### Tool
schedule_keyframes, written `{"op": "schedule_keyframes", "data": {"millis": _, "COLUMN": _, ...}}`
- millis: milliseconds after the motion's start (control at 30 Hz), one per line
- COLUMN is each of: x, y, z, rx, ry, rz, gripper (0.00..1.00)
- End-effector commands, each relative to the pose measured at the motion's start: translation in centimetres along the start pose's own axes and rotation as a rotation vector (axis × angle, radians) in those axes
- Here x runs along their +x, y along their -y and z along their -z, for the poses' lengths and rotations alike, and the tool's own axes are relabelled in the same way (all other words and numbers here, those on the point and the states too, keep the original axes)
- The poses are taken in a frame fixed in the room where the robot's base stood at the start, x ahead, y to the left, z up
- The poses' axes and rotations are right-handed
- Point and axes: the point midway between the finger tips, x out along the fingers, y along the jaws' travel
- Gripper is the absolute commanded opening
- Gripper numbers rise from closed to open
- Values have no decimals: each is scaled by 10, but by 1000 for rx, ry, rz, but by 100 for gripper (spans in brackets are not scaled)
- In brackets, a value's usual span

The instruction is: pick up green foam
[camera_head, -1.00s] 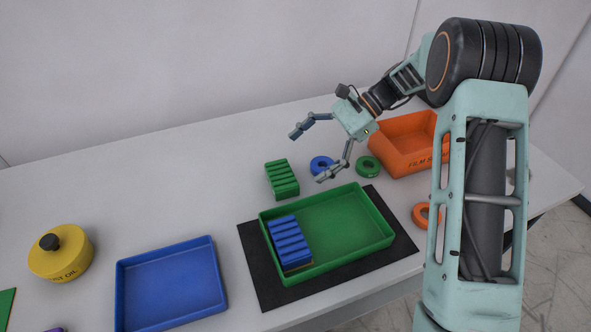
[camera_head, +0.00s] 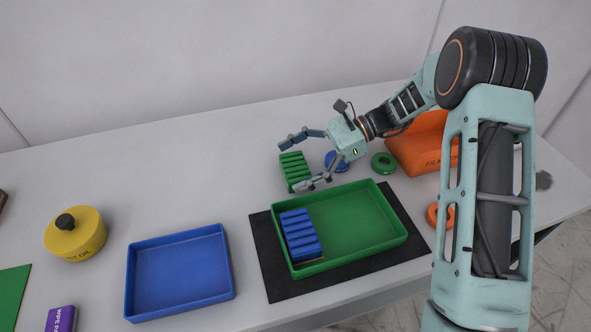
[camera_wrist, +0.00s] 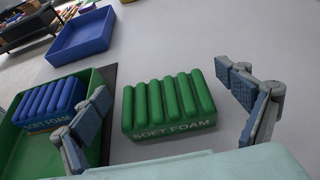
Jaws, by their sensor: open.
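The green foam (camera_head: 295,170) is a ribbed block on the white table, behind the green tray. In the wrist view the green foam (camera_wrist: 168,104) shows its "SOFT FOAM" label and lies between the two spread fingers. My gripper (camera_head: 293,164) is open, with one finger on the far side of the foam and one on the near side. In the wrist view my gripper (camera_wrist: 170,105) shows a gap between each finger and the foam. The foam rests on the table.
The green tray (camera_head: 365,225) on a black mat (camera_head: 268,262) holds a blue foam block (camera_head: 300,236), close to the near finger. A blue ring (camera_head: 338,160), a green ring (camera_head: 384,163) and an orange bin (camera_head: 415,155) lie to the right. An empty blue tray (camera_head: 180,275) is left.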

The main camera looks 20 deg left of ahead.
Motion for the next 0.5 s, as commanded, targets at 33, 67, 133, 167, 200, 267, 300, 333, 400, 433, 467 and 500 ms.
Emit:
{"op": "schedule_keyframes", "data": {"millis": 33, "x": 8, "y": 0, "z": 0, "rx": 1, "ry": 0, "rz": -1, "gripper": 93}}
{"op": "schedule_keyframes", "data": {"millis": 67, "x": 11, "y": 0, "z": 0, "rx": 1, "ry": 0, "rz": 0, "gripper": 93}}
{"op": "schedule_keyframes", "data": {"millis": 133, "x": 17, "y": 0, "z": 0, "rx": 0, "ry": 0, "rz": 0, "gripper": 93}}
{"op": "schedule_keyframes", "data": {"millis": 167, "x": 18, "y": 0, "z": 0, "rx": 0, "ry": 0, "rz": 0, "gripper": 93}}
{"op": "schedule_keyframes", "data": {"millis": 200, "x": 19, "y": 0, "z": 0, "rx": -1, "ry": 0, "rz": 0, "gripper": 93}}
{"op": "schedule_keyframes", "data": {"millis": 267, "x": 20, "y": 0, "z": 1, "rx": -1, "ry": -1, "rz": 1, "gripper": 93}}
{"op": "schedule_keyframes", "data": {"millis": 300, "x": 19, "y": 1, "z": 1, "rx": -1, "ry": -1, "rz": 1, "gripper": 93}}
{"op": "schedule_keyframes", "data": {"millis": 333, "x": 19, "y": 1, "z": 1, "rx": -1, "ry": -1, "rz": 1, "gripper": 93}}
{"op": "schedule_keyframes", "data": {"millis": 400, "x": 19, "y": 1, "z": 1, "rx": -1, "ry": -1, "rz": 1, "gripper": 93}}
{"op": "schedule_keyframes", "data": {"millis": 433, "x": 19, "y": 1, "z": 1, "rx": -1, "ry": -1, "rz": 1, "gripper": 89}}
{"op": "schedule_keyframes", "data": {"millis": 467, "x": 19, "y": 1, "z": 1, "rx": -1, "ry": 0, "rz": 1, "gripper": 86}}
{"op": "schedule_keyframes", "data": {"millis": 500, "x": 19, "y": 1, "z": 1, "rx": -1, "ry": 0, "rz": 1, "gripper": 82}}
